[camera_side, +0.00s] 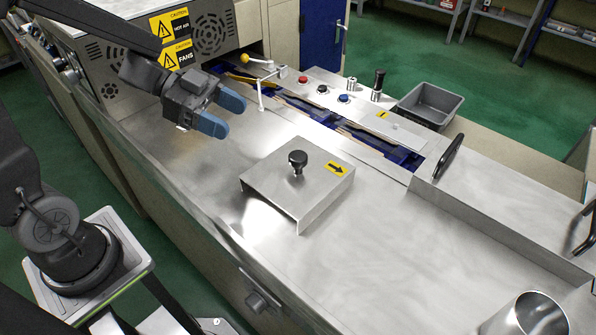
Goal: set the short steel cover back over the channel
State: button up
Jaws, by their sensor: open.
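The short steel cover (265,178) sits on the steel deck in the middle of the side view. It has a black knob (298,160) on top and a yellow arrow label. The channel (318,116) runs behind it, with an uncovered stretch showing blue parts. My gripper (228,114) is open and empty, with blue fingertips. In the picture it is above and left of the cover, apart from the knob. Its height over the deck is hard to tell.
A long steel cover (500,205) with black handles lies to the right. A yellow-knobbed lever (258,80) stands close behind my gripper. A control panel with buttons (325,93), a grey bin (428,104) and a steel cup (525,318) are around. The front deck is clear.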

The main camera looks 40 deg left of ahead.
jog(key=g, duration=0.1)
send_near(294, 154)
jog(key=x, duration=0.4)
jog(key=shift+s+f, duration=0.15)
jog(key=shift+f, duration=0.2)
jog(key=shift+r+x, duration=0.2)
jog(key=shift+x, duration=2.7)
jog(key=shift+c, duration=0.3)
grip_shut()
jog(key=shift+r, duration=0.1)
